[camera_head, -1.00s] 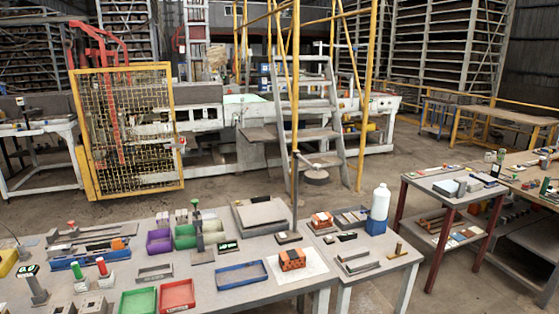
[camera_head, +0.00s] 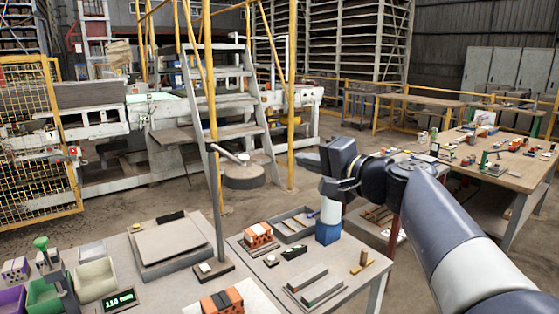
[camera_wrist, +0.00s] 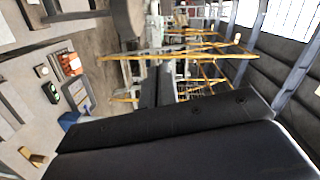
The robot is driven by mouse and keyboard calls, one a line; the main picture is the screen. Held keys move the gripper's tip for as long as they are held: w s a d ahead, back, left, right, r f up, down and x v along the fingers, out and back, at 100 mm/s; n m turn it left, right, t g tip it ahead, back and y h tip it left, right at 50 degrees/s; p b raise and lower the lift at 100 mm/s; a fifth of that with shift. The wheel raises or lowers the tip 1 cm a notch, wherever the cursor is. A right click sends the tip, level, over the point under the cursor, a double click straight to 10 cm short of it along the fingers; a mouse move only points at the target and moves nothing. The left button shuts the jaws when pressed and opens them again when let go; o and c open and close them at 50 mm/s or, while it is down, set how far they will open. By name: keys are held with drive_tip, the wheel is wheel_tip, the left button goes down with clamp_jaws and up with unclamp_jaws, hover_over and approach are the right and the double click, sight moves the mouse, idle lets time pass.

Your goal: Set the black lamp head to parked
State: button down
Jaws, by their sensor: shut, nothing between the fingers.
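The lamp stands on the front table in the head view, with a thin upright post. A short arm from the post carries what looks like the lamp head (camera_head: 243,177), a round, dark grey shade seen against the floor. Its exact setting cannot be read from here. My gripper (camera_wrist: 157,70) shows in the wrist view as two dark fingers close together, shut and empty. In the head view my arm reaches in from the right, its wrist right of the lamp and apart from it.
Bricks (camera_head: 222,301) and trays crowd the tables. A yellow-railed stair (camera_head: 225,100) stands behind the lamp. A wooden bench (camera_head: 510,160) is at right.

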sight(261, 171)
drive_tip(key=p+x, duration=0.1)
drive_tip(key=x, duration=0.2)
drive_tip(key=s+a+p+x, duration=0.1)
drive_tip(key=x, duration=0.3)
drive_tip(key=p+x, duration=0.1)
drive_tip(key=x, duration=0.2)
drive_tip(key=shift+w+a+r, duration=0.1)
drive_tip(key=shift+w+a, duration=0.05)
drive_tip(key=shift+a, duration=0.4)
drive_tip(key=shift+s+a+f, duration=0.25)
drive_tip(key=shift+a, duration=0.3)
